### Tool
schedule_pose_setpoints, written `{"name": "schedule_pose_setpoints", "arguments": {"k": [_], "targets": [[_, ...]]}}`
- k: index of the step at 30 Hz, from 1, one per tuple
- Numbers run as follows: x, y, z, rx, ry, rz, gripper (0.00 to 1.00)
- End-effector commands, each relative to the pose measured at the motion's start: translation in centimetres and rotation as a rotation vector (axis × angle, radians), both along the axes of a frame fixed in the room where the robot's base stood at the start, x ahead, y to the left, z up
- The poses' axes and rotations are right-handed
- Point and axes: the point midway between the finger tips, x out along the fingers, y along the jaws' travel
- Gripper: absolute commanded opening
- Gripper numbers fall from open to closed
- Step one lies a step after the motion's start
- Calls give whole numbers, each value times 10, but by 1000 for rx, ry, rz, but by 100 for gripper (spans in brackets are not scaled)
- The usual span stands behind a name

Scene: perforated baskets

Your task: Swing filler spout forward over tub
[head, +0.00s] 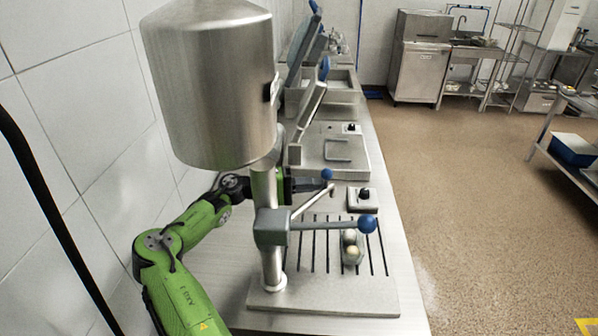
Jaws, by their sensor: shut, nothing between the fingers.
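The filler is a large steel tank (212,85) on an upright post (266,190) with a slotted base plate. From its grey block (271,227), a lever with a blue ball knob (367,224) points right. A thinner metal spout (312,202) slants up and right from the block, away from the camera. A small clear tub (351,246) with pale round contents sits on the slotted plate (325,290), below and right of the spout. My gripper (306,186) is behind the post, just beyond the spout, shut and empty. The post partly hides it; I cannot tell whether it touches the spout.
A small box with a black knob (363,198) stands right of the spout. A steel press (330,150) with a raised lid and more appliances stand along the counter behind. A smaller blue ball (327,174) is close to my gripper. A tiled wall (75,130) bounds the left.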

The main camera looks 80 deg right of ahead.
Motion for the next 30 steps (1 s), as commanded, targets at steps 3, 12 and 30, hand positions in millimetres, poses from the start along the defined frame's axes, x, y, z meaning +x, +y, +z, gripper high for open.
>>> {"name": "schedule_pose_setpoints", "arguments": {"k": [3, 12, 30], "targets": [[-19, 8, 3, 0, 2, -102, 0], [-49, 29, 2, -1, 2, -307, 0], [-65, 45, 0, 0, 0, -429, 0]]}}
